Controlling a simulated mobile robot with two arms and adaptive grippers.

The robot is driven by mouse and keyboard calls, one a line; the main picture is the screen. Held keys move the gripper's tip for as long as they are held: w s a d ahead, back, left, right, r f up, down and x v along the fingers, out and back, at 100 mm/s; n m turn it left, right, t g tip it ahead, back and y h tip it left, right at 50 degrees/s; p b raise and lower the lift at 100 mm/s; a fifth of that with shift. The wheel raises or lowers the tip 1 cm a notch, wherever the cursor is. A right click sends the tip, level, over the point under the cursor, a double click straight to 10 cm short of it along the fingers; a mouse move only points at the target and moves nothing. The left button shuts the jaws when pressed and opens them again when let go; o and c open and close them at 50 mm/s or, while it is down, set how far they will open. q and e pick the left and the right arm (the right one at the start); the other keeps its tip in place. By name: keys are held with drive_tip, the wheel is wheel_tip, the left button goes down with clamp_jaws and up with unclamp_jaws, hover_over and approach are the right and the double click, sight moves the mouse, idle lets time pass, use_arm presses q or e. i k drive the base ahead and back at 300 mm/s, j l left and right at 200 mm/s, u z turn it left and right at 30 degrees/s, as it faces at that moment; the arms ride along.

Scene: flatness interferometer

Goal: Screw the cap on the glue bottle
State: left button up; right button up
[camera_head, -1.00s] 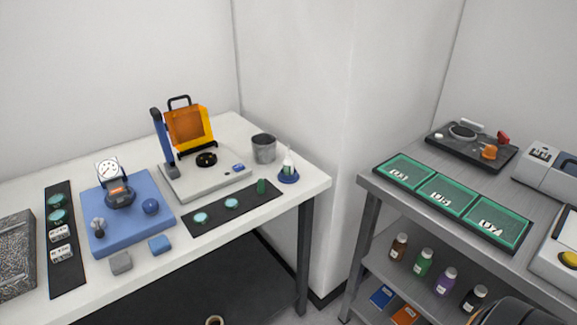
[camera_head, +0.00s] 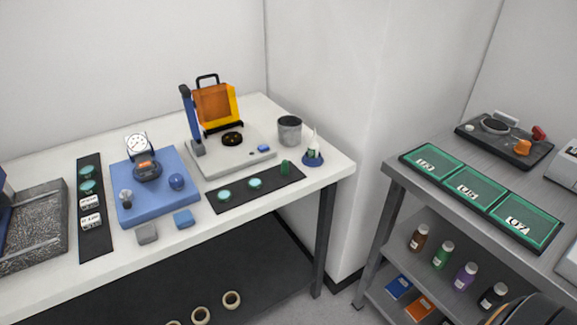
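A small pale bottle with a pointed white tip, which looks like the glue bottle (camera_head: 315,146), stands upright in a round blue holder (camera_head: 313,160) near the right end of the white table. Its tip looks bare. A small dark green cylinder, possibly the cap (camera_head: 285,168), stands on the right end of a black mat (camera_head: 240,197), just left of and in front of the bottle, apart from it. Neither of my grippers is in view. A dark rounded part at the bottom right corner looks like part of my own body.
A grey cup (camera_head: 289,130) stands behind and left of the bottle. The instrument with an orange shield (camera_head: 213,104) and a blue plate (camera_head: 139,215) are further left. A separate grey bench (camera_head: 405,172) with green trays stands to the right, across a gap.

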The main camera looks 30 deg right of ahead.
sight(313, 147)
drive_tip(key=i+j+z, duration=0.2)
drive_tip(key=i+z, duration=0.15)
drive_tip(key=i+j+z, duration=0.75)
drive_tip(key=k+l, duration=0.1)
